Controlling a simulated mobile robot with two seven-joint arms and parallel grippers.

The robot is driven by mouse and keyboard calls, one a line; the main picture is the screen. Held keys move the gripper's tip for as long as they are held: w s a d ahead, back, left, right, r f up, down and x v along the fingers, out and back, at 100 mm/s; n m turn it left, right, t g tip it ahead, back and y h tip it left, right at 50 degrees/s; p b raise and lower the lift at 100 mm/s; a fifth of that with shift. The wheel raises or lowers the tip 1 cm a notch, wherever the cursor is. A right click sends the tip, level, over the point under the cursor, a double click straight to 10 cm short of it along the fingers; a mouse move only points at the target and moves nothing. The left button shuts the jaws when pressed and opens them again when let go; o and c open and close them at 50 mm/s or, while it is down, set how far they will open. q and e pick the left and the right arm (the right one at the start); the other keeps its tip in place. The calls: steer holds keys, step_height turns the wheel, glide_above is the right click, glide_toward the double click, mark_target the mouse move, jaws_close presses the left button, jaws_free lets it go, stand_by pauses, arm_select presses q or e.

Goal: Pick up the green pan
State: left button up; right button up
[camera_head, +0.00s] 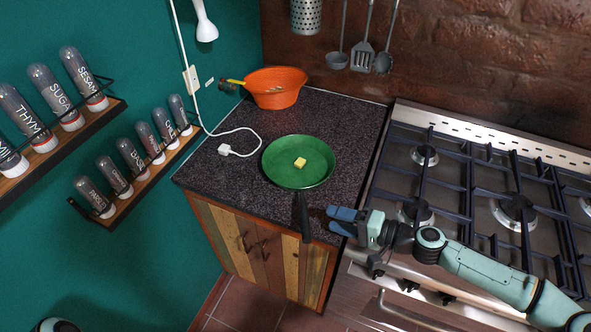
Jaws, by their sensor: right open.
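The green pan (283,171) lies on the dark speckled countertop, its black handle (304,216) pointing toward the counter's front edge. A small yellow block (300,163) sits inside the pan. My right gripper (333,221) is open, with its blue fingers pointing left toward the handle from its right side. A small gap shows between the fingertips and the handle, and nothing is between the fingers. My left gripper is not visible; only a small part of what may be my left arm shows at the bottom left edge.
An orange bowl (277,92) stands at the back of the counter (345,125). A white plug and cord (226,149) lie left of the pan. A gas stove (470,190) adjoins on the right. Spice racks (150,172) line the left wall; utensils hang behind.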

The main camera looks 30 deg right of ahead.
steer(key=x, duration=0.6)
steer(key=shift+w+a+f, duration=0.1)
steer(key=shift+w+a, duration=0.05)
steer(key=shift+a, duration=0.15)
steer(key=shift+x, duration=2.6)
steer(key=shift+d, duration=0.15)
jaws_close()
steer(key=shift+w, duration=0.1)
